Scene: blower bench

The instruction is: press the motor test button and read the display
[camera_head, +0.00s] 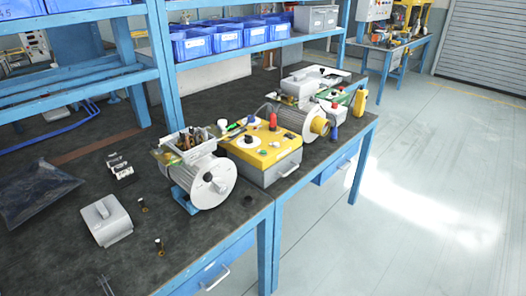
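A test box with a yellow top (266,152) and grey sides stands on the dark bench near its front edge. On its top are a dark round knob or button on a white disc (249,139), a red upright part (273,121) and small controls too small to identify. I cannot tell which is the motor test button, and no readable display shows. A grey motor (212,184) with an open terminal box stands left of it. A second motor (298,119) with a yellow shaft end lies behind it to the right. Neither of my grippers is in view.
A grey cover (105,220), small dark-topped posts, dark blocks (119,166) and a dark bag (32,190) lie on the left of the bench. A yellow handheld device (360,102) stands at the right end. Floor at right is clear.

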